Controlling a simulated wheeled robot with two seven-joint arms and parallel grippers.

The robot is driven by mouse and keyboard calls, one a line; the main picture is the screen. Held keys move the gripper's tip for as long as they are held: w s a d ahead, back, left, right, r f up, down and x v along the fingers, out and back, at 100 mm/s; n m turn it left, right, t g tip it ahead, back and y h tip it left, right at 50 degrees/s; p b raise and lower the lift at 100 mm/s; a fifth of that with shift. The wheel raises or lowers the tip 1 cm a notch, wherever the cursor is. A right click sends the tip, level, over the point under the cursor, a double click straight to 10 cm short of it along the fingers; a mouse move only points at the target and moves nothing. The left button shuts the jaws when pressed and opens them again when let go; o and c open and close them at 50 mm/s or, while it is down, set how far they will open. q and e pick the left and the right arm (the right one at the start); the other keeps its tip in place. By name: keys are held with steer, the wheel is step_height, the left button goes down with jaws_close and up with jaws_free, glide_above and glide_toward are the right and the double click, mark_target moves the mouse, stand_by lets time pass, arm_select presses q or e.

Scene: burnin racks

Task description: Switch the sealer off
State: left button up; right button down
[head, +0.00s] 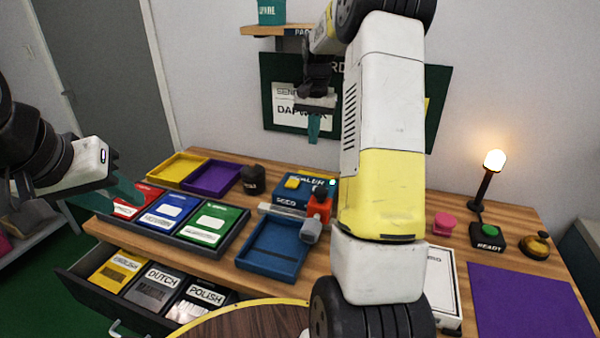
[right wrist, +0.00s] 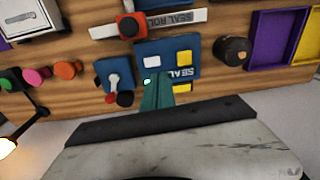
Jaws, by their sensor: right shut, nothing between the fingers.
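The sealer (head: 292,184) is a blue box with a yellow pad on top, at the middle of the bench. A small green-cyan light (head: 332,182) glows at its back right corner.
A blue tray (head: 270,268) lies in front of the sealer, and a dark round knob-like object (head: 253,179) stands left of it. Colored cases fill a rack at the left. A lit lamp (head: 494,160) and a green READY button (head: 490,231) are at the right. My right arm hides the bench centre-right.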

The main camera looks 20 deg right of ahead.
steer(key=shift+m+g, duration=0.4)
steer(key=f, duration=0.1)
steer(key=w+d+f, duration=0.1)
steer(key=f, duration=0.1)
steer(key=w+d+f, duration=0.1)
steer(key=shift+w+d+f, duration=0.2)
steer(key=shift+f, duration=0.1)
step_height(320, 180, down, 14)
steer(key=shift+r, duration=0.1)
steer(key=shift+f, duration=0.2)
stand_by(0.3)
steer(key=shift+s, duration=0.1)
